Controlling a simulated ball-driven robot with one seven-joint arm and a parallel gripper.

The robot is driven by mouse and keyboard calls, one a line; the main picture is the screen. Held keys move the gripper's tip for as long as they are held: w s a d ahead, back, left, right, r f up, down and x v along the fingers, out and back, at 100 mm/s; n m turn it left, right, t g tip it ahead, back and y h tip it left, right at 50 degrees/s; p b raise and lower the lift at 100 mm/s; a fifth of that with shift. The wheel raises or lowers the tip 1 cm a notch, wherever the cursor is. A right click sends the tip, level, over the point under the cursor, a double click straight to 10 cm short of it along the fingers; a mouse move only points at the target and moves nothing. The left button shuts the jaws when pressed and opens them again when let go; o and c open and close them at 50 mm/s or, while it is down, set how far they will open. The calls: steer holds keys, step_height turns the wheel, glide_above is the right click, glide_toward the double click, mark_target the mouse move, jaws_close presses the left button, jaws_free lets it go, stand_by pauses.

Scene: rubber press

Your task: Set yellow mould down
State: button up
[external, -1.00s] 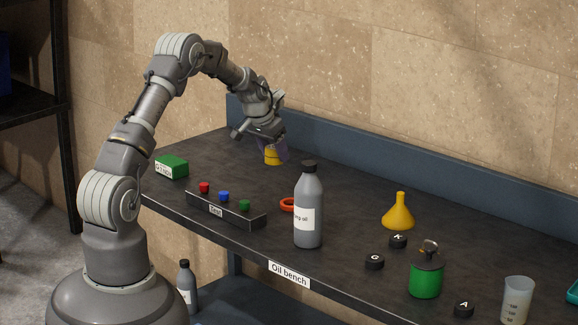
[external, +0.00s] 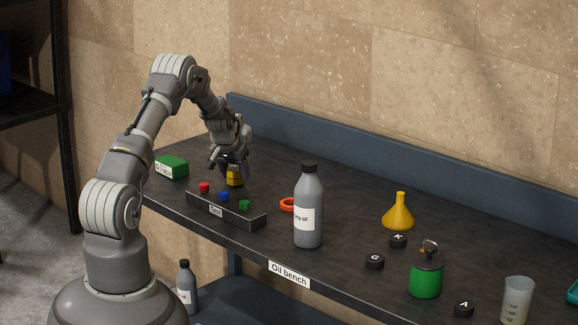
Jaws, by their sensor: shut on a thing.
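The yellow mould (external: 235,178) is a small yellow block with a dark band, partly covered by my gripper's fingers. My gripper (external: 234,172) points down and is shut on it. In the picture the mould is just above and behind the black rack with red, blue and green knobs. I cannot tell whether its underside touches the bench top (external: 345,190).
The rack (external: 237,214) is just in front of my gripper. A green box (external: 171,167) is to the left. The bench's back middle is clear.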

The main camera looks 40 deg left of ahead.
steer(key=shift+f, duration=0.15)
steer(key=o, duration=1.2)
steer(key=shift+f, duration=0.15)
steer(key=shift+r, duration=0.3)
steer(key=p+v, duration=0.3)
steer(key=v, duration=0.8)
steer(key=shift+s+d+r, duration=0.1)
steer(key=shift+s+r, duration=0.1)
steer(key=shift+r, duration=0.1)
